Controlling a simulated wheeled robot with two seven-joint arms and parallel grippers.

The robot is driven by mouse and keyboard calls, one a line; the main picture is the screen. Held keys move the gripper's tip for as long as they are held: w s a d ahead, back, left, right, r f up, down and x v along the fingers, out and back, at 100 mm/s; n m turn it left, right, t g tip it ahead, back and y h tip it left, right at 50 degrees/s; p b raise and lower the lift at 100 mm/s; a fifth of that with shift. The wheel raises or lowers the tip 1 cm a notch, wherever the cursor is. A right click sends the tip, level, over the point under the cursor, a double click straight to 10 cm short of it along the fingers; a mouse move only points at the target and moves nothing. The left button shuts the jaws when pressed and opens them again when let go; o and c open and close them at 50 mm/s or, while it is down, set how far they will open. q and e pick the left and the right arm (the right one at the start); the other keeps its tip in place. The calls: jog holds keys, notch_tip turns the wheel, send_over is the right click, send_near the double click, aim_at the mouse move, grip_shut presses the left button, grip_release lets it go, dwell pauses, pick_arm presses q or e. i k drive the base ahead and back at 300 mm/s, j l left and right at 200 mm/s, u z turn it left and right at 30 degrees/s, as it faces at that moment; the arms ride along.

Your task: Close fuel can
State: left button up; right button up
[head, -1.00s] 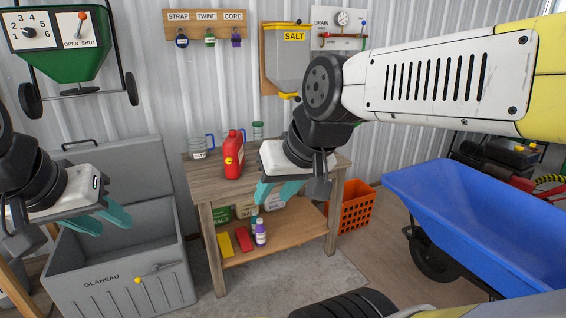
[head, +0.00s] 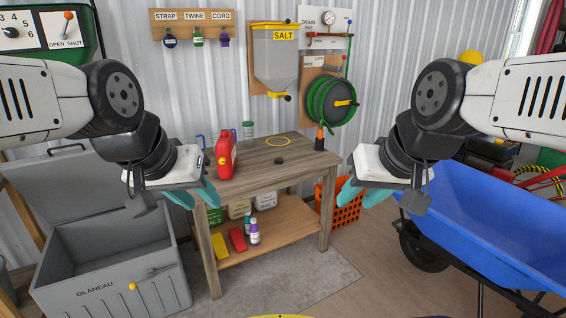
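The red fuel can (head: 226,158) stands upright on the wooden workbench, near its left end, with a small yellow part on its side. Its top opening is too small to make out. A small black disc, like a cap (head: 279,161), lies flat on the bench to the right of the can. My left gripper (head: 195,196) is in front of the bench's left end, below and left of the can, with its teal fingers apart and empty. My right gripper (head: 360,193) is right of the bench, fingers apart and empty. Neither gripper touches the can or disc.
A yellow ring (head: 278,142) and an orange-and-black bottle-like item (head: 320,137) are on the bench. A grey chest (head: 110,275) stands open at left, a blue wheelbarrow (head: 490,225) at right. An orange crate (head: 347,205) sits beside the bench. The bench's middle front is clear.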

aim_at(225, 146)
jog(key=i+l+z, duration=0.1)
jog(key=i, duration=1.05)
jog(key=i+l+z, duration=0.1)
jog(key=i, duration=1.1)
